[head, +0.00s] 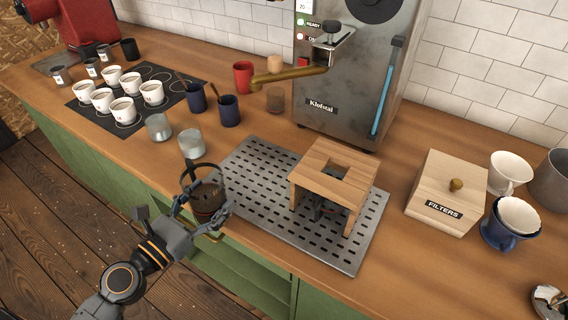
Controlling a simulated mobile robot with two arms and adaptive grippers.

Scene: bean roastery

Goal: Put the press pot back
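The press pot (208,196) is a clear glass vessel with a dark frame and dark contents. It is at the front edge of the counter, left of the perforated metal tray. My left gripper (205,209) comes in from the lower left, with its fingers on both sides of the pot, and appears closed on it. The gripper hides part of the pot's lower body; whether its base touches the counter is unclear. My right gripper is not in view.
A wooden stand (341,161) with a square hole is on the perforated tray (255,198); something dark is beneath it. Glass cups (192,143) stand close behind the pot. White cups on a dark mat (92,116) are left; a filters box (447,190) is right.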

